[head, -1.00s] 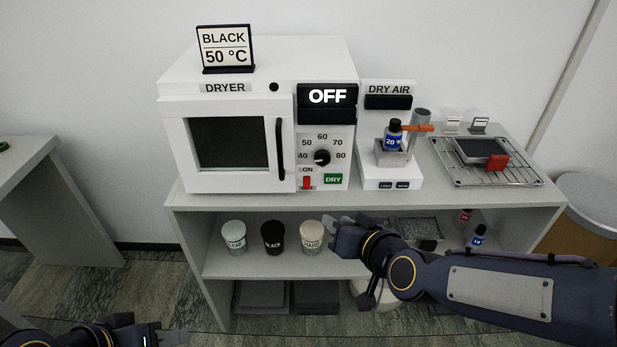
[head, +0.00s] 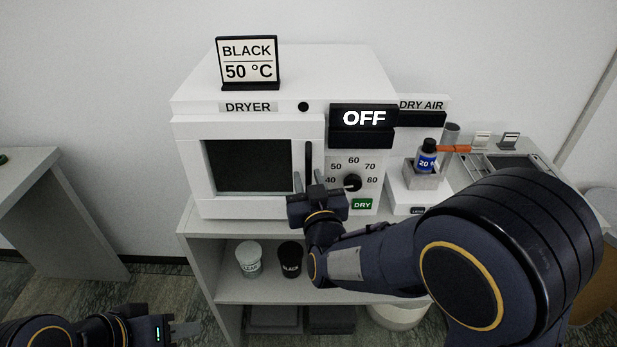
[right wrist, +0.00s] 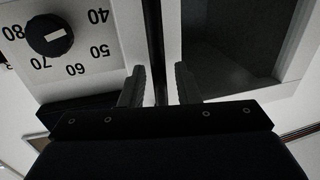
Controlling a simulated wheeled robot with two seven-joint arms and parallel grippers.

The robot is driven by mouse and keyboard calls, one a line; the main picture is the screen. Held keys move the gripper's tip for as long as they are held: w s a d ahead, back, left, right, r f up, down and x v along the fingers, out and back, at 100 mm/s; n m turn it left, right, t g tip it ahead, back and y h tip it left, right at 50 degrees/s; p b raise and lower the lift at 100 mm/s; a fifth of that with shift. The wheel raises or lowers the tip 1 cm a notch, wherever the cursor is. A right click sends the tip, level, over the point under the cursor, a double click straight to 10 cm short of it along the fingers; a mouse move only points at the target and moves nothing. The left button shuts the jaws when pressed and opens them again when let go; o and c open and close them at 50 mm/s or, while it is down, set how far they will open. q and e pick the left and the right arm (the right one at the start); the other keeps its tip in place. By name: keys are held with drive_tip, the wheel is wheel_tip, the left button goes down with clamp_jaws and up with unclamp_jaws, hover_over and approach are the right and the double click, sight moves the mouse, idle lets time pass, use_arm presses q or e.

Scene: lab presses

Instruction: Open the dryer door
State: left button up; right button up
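The white dryer (head: 190,190) stands on the shelf unit with its door (head: 250,208) shut. The door has a dark window (head: 248,165) and a black vertical handle (head: 309,158) at its right edge. My right gripper (head: 309,180) is at the lower part of the handle. In the right wrist view its two fingers (right wrist: 158,88) are apart, with the black handle (right wrist: 153,40) between them and gaps on both sides. The handle's lower end is hidden by the gripper in the head view. My left gripper (head: 183,330) is low at the left, away from the dryer; its finger opening is unclear.
The dial (head: 353,183) and green DRY label (head: 362,204) are close right of my right gripper. The display (head: 363,118) reads OFF. A sign (head: 248,62) reads BLACK 50 °C. A dry air unit (head: 405,195) holds a bottle (head: 427,157). Space before the door's left part is clear.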

drive_tip(key=shift+w, duration=0.25)
clamp_jaws()
drive_tip(key=shift+s, duration=0.1)
